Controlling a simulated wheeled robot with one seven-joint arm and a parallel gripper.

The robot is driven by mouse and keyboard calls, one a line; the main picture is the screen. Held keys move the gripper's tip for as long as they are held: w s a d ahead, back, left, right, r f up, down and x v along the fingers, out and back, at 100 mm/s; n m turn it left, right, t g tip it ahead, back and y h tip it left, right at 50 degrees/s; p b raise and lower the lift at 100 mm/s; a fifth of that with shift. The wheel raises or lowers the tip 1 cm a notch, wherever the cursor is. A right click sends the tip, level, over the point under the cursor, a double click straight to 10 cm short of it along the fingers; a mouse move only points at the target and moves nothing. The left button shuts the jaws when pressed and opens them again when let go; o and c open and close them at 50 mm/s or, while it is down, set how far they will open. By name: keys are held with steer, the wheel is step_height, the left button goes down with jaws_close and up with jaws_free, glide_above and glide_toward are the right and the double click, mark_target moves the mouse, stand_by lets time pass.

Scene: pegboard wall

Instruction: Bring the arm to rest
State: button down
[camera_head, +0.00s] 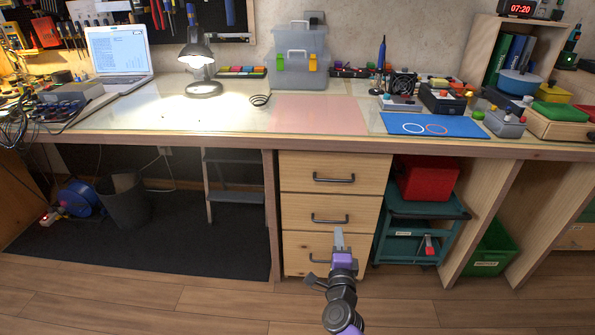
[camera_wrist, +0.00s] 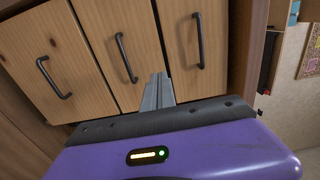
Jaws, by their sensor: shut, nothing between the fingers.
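My gripper (camera_head: 338,240) shows at the lower middle of the head view, in front of the wooden drawer unit (camera_head: 363,165) under the workbench. Its fingers are together with nothing between them. In the wrist view my gripper (camera_wrist: 158,84) points toward the drawer fronts (camera_wrist: 93,66), and its fingertips overlap the drawers in the picture. Whether they touch the wood I cannot tell, but no handle is held. The arm partly hides the lowest drawer and its handle in the head view. The drawers appear closed.
The workbench top (camera_head: 230,115) overhangs the drawers. It carries a lit lamp (camera_head: 199,70), a laptop (camera_head: 119,52), a blue mat (camera_head: 434,125) and a grey toolbox (camera_head: 301,70). A teal cart (camera_head: 420,225) with a red box (camera_head: 428,178) stands right of the drawers. Wooden floor (camera_head: 210,305) lies open in front.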

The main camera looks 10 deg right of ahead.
steer(key=s+a+r+n+t+y, duration=0.1)
steer(key=s+a+r+n+t, duration=0.1)
steer(key=s+r+n, duration=0.35)
steer(key=s+a+r+n+g+y, duration=0.15)
steer(key=s+n, duration=0.35)
steer(key=s, duration=1.1)
steer(key=s+a+r+n+g+y, duration=0.1)
steer(key=s+r+n+y, duration=0.35)
steer(key=s, duration=1.15)
steer(key=s+a+r+n+g+h, duration=0.15)
steer(key=s+n, duration=0.55)
steer(key=s, duration=0.8)
step_height(320, 180, up, 26)
steer(key=p, duration=2.6)
steer(key=shift+w+a, duration=0.15)
steer(key=shift+a, duration=0.1)
steer(key=shift+f, duration=0.1)
